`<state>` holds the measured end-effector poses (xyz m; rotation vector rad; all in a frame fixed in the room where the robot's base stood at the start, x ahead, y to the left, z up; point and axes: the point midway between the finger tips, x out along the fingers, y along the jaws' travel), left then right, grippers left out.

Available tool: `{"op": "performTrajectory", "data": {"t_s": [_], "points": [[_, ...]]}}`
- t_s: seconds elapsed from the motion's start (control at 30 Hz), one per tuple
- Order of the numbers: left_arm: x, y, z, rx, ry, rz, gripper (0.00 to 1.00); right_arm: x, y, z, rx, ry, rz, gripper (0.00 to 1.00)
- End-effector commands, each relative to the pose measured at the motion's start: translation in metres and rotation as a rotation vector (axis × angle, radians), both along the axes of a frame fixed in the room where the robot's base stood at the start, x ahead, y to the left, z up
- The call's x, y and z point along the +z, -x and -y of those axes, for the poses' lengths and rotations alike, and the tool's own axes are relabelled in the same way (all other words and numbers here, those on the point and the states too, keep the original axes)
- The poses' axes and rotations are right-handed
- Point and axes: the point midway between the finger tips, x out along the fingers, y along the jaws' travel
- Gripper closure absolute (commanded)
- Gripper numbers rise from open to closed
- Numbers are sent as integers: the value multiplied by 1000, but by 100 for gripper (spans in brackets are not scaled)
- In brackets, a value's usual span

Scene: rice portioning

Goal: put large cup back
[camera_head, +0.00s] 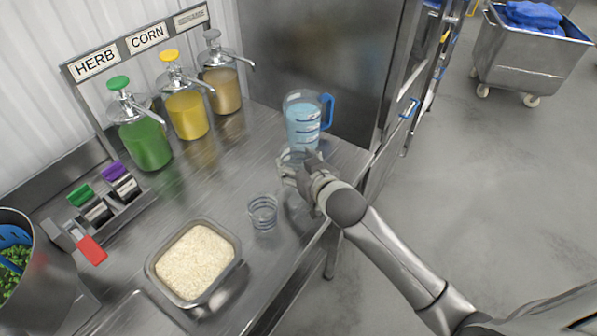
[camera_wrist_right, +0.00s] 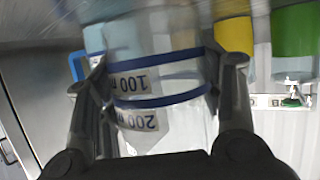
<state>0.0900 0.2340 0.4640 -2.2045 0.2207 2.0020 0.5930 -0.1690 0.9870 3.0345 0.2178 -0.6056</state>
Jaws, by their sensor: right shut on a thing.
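My right gripper (camera_head: 297,172) is shut on a clear cup with blue bands, beside the measuring jug. In the right wrist view the gripper (camera_wrist_right: 160,85) has its two fingers on either side of this large cup (camera_wrist_right: 158,100), whose labels 100 and 200 show upside down. In the head view the fingers hide much of the held cup, and I cannot tell whether it touches the table. Another clear cup (camera_head: 263,213) with bands stands on the table, nearer the rice. My left gripper is not in view.
A blue-handled measuring jug (camera_head: 303,122) stands just behind the held cup. Green, yellow and tan pump bottles (camera_head: 187,115) line the back. A rice tray (camera_head: 237,275) is in front, a metal pot (camera_head: 40,285) at left. The steel table (camera_head: 205,190) has clear room in its middle.

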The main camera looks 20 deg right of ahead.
Motion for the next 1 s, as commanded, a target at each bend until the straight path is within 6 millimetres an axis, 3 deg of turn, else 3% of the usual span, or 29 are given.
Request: {"op": "performTrajectory", "data": {"t_s": [0.3,0.7,0.73,0.87,1.0], "points": [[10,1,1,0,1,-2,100,-34,-3,3,-1,1,-2,69],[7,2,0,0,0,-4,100,-40,-3,3,0,0,-2,69],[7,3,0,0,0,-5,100,-39,-3,3,0,0,-2,37],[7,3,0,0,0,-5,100,-39,-3,3,0,0,-2,20],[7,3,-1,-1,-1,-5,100,-39,-3,3,0,1,-2,18]]}}
